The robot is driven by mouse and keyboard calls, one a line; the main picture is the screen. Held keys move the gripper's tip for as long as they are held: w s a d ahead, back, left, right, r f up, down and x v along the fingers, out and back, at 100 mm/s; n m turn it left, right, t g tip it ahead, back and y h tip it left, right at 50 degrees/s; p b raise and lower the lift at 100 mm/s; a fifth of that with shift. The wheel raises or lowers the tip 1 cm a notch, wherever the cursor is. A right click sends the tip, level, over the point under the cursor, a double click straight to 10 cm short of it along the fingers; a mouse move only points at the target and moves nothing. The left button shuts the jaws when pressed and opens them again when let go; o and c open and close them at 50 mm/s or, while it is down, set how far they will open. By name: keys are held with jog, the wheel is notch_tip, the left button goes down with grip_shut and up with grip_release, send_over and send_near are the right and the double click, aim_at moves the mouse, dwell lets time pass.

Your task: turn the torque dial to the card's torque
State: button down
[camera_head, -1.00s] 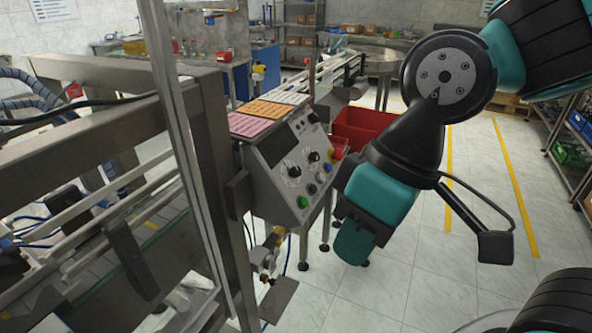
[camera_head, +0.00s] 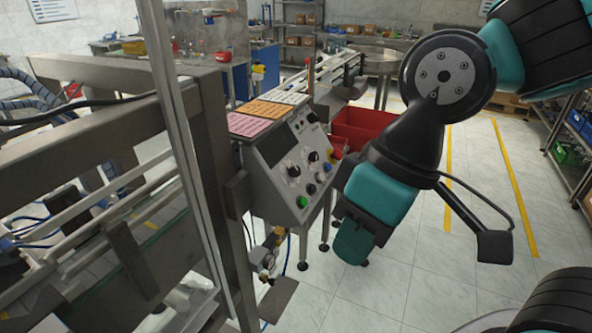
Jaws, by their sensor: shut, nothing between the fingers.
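The slanted control panel (camera_head: 272,178) stands left of centre. It has two black dials with pale scales, a left dial (camera_head: 293,170) and a right dial (camera_head: 313,157). Their labels and pointers are too small to read, so I cannot tell which sets torque. Pink (camera_head: 248,125), orange (camera_head: 268,109) and white (camera_head: 288,98) cards lie on the panel's top; their print is unreadable. My gripper end (camera_head: 354,243) hangs right of the panel and lower than the dials, apart from them in the picture. It is shut and holds nothing; its fingertips are not clearly visible.
A red bin (camera_head: 365,126) stands behind my arm. The metal machine frame (camera_head: 205,165) with an upright post fills the left. Open tiled floor (camera_head: 420,290) lies to the right.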

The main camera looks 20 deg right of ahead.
dwell(0.3)
jog(key=c, duration=1.6)
grip_release()
jog(key=o, duration=0.7)
jog(key=shift+n+t+y, duration=0.3)
jog(key=shift+n+y, duration=0.1)
jog(key=shift+y, duration=0.5)
jog(key=w+f, duration=0.1)
jog(key=w+b, duration=0.1)
jog(key=w, duration=0.1)
jog(key=w+f+b, duration=0.1)
jog(key=w, duration=0.1)
jog(key=shift+w+d+f, duration=0.1)
jog(key=shift+d+f, duration=0.25)
jog(key=shift+o, duration=0.2)
jog(key=t+y+b, duration=0.4)
jog(key=t+b, duration=0.1)
jog(key=t, duration=0.4)
send_near(298, 172)
jog(key=shift+n, duration=0.4)
jog(key=p+x, duration=0.4)
jog(key=x, duration=0.5)
jog(key=shift+w+p, duration=0.1)
jog(key=shift+p, duration=0.3)
jog(key=c, duration=0.9)
